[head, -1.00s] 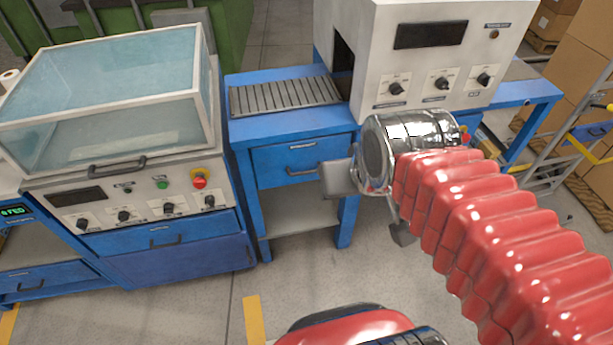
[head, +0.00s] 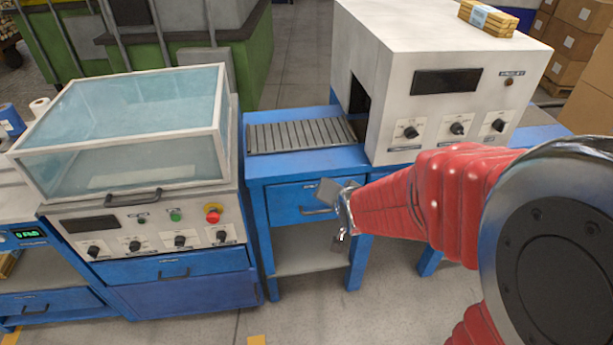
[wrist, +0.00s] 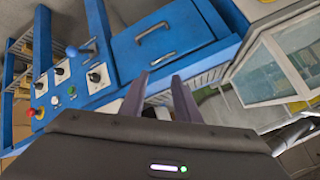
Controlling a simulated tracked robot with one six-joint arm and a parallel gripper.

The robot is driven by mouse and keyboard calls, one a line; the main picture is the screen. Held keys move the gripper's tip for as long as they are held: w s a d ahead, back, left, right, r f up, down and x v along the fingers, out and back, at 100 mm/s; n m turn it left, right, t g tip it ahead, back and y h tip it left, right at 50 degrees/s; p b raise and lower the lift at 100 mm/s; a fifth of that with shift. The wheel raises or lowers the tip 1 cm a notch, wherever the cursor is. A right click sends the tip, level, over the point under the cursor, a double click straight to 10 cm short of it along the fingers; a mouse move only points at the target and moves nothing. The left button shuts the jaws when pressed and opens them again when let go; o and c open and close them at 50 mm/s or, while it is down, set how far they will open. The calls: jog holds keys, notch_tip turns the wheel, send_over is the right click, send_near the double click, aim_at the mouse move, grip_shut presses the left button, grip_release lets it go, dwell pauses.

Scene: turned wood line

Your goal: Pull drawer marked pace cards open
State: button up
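Several blue drawers are in view, all looking shut; their small labels are too small to read, so I cannot tell which says pace cards. One drawer (head: 285,205) with a dark bar handle (head: 316,211) is under the roller table. Another drawer (head: 215,264) is under the glass-hooded machine, and one (head: 60,298) is at the far left. My gripper (head: 336,214) overlaps the right part of the roller-table drawer; contact is not visible. In the wrist view my gripper (wrist: 161,88) is open and empty, with a blue drawer (wrist: 190,32) and its handle (wrist: 155,31) beyond the fingertips.
The glass-hooded machine (head: 125,135) with knobs and a red button stands left. A white box machine (head: 385,50) stands on the roller table (head: 295,166), above and right of my gripper. An open shelf (head: 305,250) is below the drawer. Floor (head: 300,310) in front is clear.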

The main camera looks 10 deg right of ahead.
jog(key=w+f+m+t, duration=0.3)
jog(key=w+f+m, duration=0.2)
jog(key=f, duration=0.6)
jog(key=s+f+m+t, duration=0.3)
jog(key=s+f+m, duration=0.2)
jog(key=f, duration=0.4)
jog(key=shift+s+d+f+m, duration=0.15)
jog(key=shift+f+m, duration=0.1)
jog(key=shift+m, duration=0.15)
jog(key=x, duration=1.4)
jog(key=shift+s, duration=0.1)
grip_shut()
